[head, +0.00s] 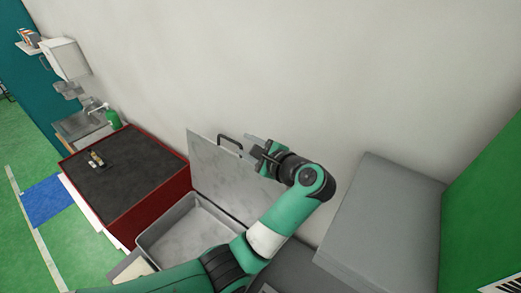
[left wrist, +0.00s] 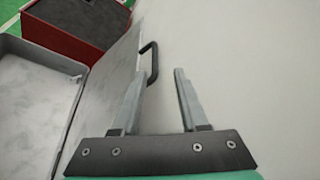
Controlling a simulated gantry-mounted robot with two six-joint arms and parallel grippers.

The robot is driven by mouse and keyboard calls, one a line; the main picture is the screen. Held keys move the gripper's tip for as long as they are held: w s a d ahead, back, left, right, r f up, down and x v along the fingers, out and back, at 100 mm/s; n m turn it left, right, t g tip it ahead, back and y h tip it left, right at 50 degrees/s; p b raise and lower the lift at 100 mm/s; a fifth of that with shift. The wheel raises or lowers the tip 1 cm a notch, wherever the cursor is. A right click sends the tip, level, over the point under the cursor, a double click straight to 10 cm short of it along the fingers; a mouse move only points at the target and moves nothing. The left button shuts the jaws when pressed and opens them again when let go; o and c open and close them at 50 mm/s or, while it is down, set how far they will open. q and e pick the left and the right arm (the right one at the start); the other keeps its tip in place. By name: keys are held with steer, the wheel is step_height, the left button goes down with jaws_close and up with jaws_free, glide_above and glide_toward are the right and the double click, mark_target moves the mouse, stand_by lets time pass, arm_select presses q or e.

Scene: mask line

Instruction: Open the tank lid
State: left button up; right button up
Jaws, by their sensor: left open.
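The tank lid (head: 215,170) is a flat grey panel standing nearly upright at the back of the tank, close to the wall. The tank (head: 150,238) is a grey open-topped basin, and its pale inside shows. A dark handle (head: 230,142) sits near the lid's top edge; it also shows in the left wrist view (left wrist: 152,62). My left gripper (head: 257,150) is open and empty, just right of the handle. In the left wrist view its fingers (left wrist: 160,77) are apart, with the handle ahead of them and not between them. My right gripper is not in view.
A red box with a dark top (head: 125,170) stands left of the tank. A large grey box (head: 385,215) stands to the right. The pale wall (head: 300,70) is close behind the lid. A sink (head: 85,122) and a green bottle (head: 113,119) are at the far left.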

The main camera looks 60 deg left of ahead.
mark_target(232, 142)
arm_select(q)
steer(key=shift+s+a+f, duration=0.25)
steer(key=shift+f, duration=0.3)
steer(key=shift+s+a, duration=0.1)
steer(key=shift+s, duration=0.05)
steer(key=shift+a+r, duration=0.1)
steer(key=shift+r, duration=0.05)
steer(key=shift+s+a, duration=0.1)
steer(key=shift+a, duration=0.2)
steer(key=p+x, duration=0.2)
steer(key=x, duration=0.4)
steer(key=shift+a, duration=0.35)
jaws_close()
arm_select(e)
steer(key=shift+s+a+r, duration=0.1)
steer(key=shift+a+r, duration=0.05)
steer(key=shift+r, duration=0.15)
